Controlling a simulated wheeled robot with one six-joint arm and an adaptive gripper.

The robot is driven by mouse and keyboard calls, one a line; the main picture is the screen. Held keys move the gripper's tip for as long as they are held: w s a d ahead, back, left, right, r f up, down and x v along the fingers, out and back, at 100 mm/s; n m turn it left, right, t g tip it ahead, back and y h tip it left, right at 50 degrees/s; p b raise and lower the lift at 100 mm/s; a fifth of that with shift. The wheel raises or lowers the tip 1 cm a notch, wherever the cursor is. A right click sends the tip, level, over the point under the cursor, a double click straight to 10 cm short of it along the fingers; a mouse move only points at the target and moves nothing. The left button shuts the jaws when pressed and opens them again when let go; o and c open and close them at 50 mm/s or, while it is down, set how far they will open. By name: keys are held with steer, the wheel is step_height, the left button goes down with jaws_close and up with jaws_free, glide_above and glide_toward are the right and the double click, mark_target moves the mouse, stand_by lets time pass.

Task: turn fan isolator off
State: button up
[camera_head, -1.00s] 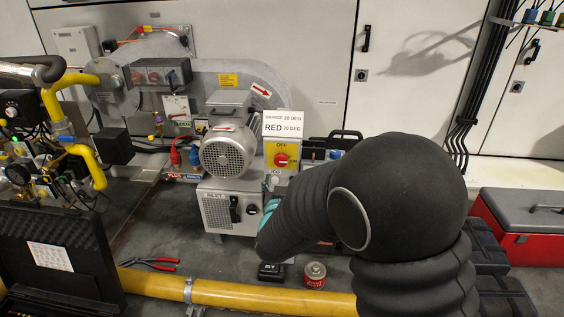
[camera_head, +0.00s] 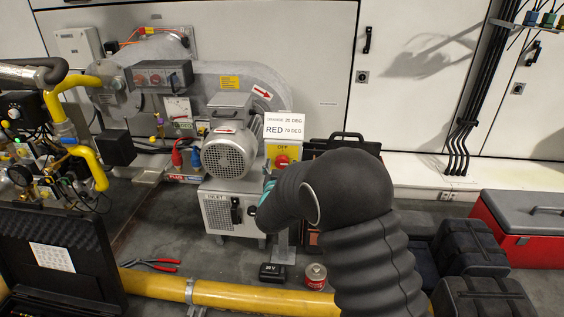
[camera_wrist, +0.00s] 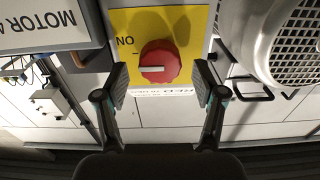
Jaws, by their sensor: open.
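The fan isolator is a yellow plate (camera_wrist: 189,24) with a round red knob (camera_wrist: 160,62). A white line on the knob lies level in the wrist view and its visible end points left, just below the upside-down "ON" lettering. My gripper (camera_wrist: 161,82) is open, with one finger on each side of the knob's near edge; I cannot tell whether they touch it. In the head view the red knob (camera_head: 282,160) and the upper yellow plate (camera_head: 271,150) show above my arm. My arm covers the lower plate, and my gripper is mostly hidden there.
The fan motor (camera_head: 228,153) stands just left of the isolator in the head view; its finned housing (camera_wrist: 294,40) is close at right in the wrist view. A yellow pipe (camera_head: 240,296), a red can (camera_head: 316,275) and pliers (camera_head: 150,265) lie in front. Black cases (camera_head: 470,248) stand right.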

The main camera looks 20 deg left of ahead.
steer(key=shift+x, duration=1.1)
steer(key=c, duration=1.2)
steer(key=shift+o, duration=0.2)
